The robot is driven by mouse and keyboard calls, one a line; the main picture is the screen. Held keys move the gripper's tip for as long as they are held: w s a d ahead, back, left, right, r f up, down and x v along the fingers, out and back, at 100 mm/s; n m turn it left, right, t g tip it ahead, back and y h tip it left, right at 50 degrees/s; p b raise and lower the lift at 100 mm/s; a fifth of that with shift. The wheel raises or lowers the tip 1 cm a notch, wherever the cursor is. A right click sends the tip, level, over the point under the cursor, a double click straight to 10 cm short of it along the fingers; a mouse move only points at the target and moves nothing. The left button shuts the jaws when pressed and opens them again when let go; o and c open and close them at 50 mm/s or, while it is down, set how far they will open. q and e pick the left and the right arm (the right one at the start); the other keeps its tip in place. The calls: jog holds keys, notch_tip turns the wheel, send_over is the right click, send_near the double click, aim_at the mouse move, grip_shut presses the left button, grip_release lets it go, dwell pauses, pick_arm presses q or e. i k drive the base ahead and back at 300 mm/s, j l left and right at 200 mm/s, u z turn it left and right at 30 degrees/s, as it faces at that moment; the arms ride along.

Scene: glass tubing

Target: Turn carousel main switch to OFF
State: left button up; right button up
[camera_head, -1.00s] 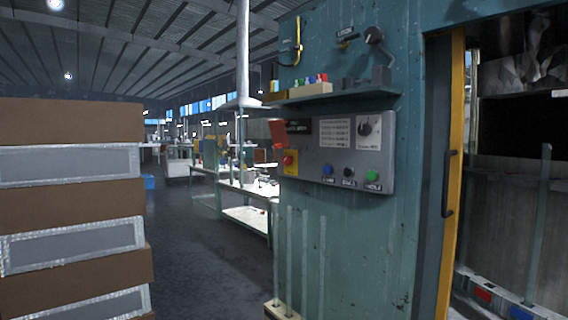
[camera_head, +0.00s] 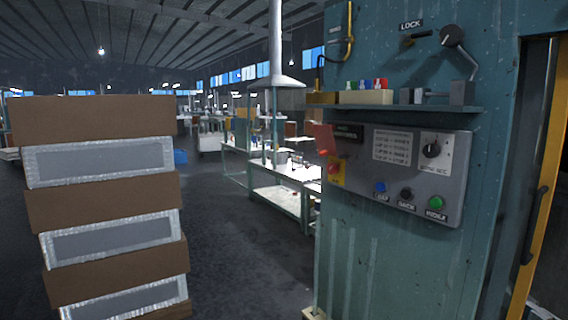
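A grey control panel (camera_head: 400,172) is mounted on the teal machine cabinet at right. At its left end is a red switch on a yellow plate (camera_head: 336,171), with a raised red flap (camera_head: 323,138) above it. A black rotary knob (camera_head: 432,149) sits at the panel's upper right, on a white plate. A blue button (camera_head: 380,187), a black button (camera_head: 406,193) and a green button (camera_head: 436,202) run along the bottom. The labels are too small to read surely, so I cannot tell the switch position. Neither of my grippers is in view.
A shelf (camera_head: 400,108) with small coloured items juts out above the panel. Stacked brown and grey boxes (camera_head: 100,160) stand at left. Workbenches (camera_head: 280,195) are behind. Dark floor (camera_head: 225,260) lies clear between boxes and cabinet.

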aim_at(333, 168)
jog(key=i+j+u, duration=0.25)
jog(key=i, duration=0.55)
jog(key=i+u, duration=0.3)
jog(key=i, duration=0.55)
jog(key=i+j+z, duration=0.1)
jog(key=i+z, duration=0.3)
jog(key=i+j+z, duration=0.2)
jog(key=i+z, duration=0.25)
jog(key=i+j+z, duration=0.4)
jog(key=k+l, duration=0.05)
